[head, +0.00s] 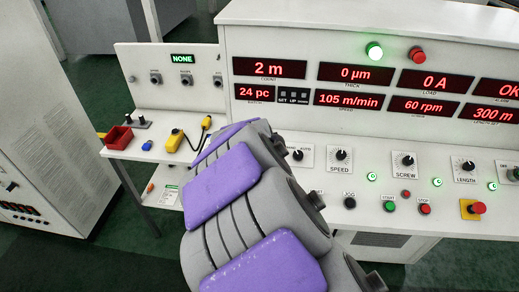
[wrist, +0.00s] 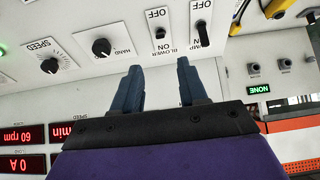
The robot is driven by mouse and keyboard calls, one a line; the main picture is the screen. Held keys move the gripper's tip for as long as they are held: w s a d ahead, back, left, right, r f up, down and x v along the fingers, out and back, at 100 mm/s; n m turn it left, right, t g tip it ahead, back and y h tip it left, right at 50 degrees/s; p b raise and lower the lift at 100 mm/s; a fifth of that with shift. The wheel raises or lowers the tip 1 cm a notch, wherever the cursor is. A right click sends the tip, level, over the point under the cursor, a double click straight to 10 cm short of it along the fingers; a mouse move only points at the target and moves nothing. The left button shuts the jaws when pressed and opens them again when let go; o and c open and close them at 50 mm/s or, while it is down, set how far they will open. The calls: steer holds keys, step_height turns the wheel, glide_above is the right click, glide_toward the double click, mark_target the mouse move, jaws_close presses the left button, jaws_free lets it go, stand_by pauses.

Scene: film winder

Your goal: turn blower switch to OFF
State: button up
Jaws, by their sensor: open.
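The blower switch (wrist: 158,47) is a small dark lever on the white panel. Its BLOWER, ON and OFF lettering is upside down in the wrist view, with OFF farthest from my gripper. The lever is small and I cannot tell its position for certain. My gripper (wrist: 160,65) is open and empty, with its two blue-grey fingers apart and pointing at the panel. The switch lies between and just beyond the fingertips in the picture; I see no clear contact. In the head view my purple and grey arm hides the switch and the gripper.
The HAND/AUTO knob (wrist: 101,47) and speed knob (wrist: 49,65) are on the other side. A yellow pendant (head: 175,140), red bin (head: 119,138) and emergency stop (head: 473,208) are on the desk.

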steer(key=shift+v, duration=2.15)
steer(key=shift+a, duration=0.1)
steer(key=s+d+f+m+g, duration=0.2)
steer(key=s+d+g, duration=0.2)
steer(key=s+d, duration=0.9)
steer(key=s+d+f+n+g, duration=0.1)
steer(key=s+d+g, duration=0.2)
steer(key=s, duration=0.8)
steer(key=s+d+f+n+g, duration=0.1)
steer(key=s+d+g, duration=0.2)
steer(key=s, duration=0.9)
steer(key=shift+d, duration=0.6)
